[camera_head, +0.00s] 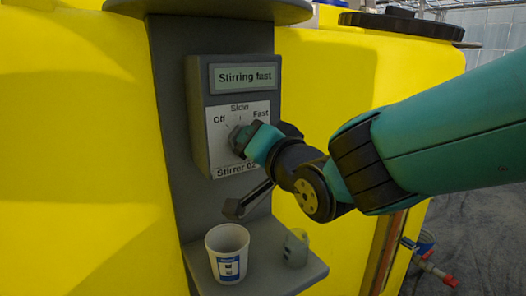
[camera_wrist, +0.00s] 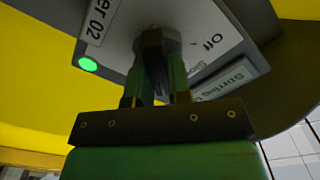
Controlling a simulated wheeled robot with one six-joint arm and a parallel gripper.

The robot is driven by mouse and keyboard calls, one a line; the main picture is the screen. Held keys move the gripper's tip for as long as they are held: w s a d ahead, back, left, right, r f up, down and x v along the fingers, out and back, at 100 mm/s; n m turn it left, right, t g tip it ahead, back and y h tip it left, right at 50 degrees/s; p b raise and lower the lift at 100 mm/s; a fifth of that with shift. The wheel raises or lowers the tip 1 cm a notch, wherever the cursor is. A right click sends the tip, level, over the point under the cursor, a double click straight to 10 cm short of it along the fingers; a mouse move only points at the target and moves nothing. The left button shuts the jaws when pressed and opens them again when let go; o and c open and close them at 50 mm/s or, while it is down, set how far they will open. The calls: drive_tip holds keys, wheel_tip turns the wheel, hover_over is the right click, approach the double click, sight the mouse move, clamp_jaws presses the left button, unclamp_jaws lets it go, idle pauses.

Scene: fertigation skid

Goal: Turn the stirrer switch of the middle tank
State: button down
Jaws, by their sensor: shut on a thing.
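The stirrer switch is a dark grey knob (camera_head: 236,138) on a grey box (camera_head: 200,135) labelled "Stirrer 02". Its white plate (camera_head: 250,110) carries the marks Off, Slow and Fast. The display (camera_head: 245,77) above reads "Stirring fast". My gripper (camera_head: 245,142) reaches in from the right and is shut on the knob. In the wrist view the knob (camera_wrist: 160,40) sits between the fingers of my gripper (camera_wrist: 163,72). A green lamp (camera_wrist: 88,64) is lit beside the label. My gripper hides part of the plate, and which mark the knob points to cannot be told.
The box is on a dark grey panel (camera_head: 175,120) between yellow tanks (camera_head: 80,140) (camera_head: 335,80). Below, a shelf (camera_head: 265,262) holds a white cup (camera_head: 227,252) and a small clear beaker (camera_head: 296,247). A dark bar-shaped part (camera_head: 243,204) juts out above them.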

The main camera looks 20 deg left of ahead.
drive_tip(key=shift+m, duration=0.5)
drive_tip(key=c, duration=1.1)
unclamp_jaws()
drive_tip(key=shift+o, duration=0.2)
drive_tip(key=b+v, duration=0.1)
drive_tip(key=v, duration=1.6)
drive_tip(key=shift+s, duration=0.2)
drive_tip(key=shift+d, duration=0.15)
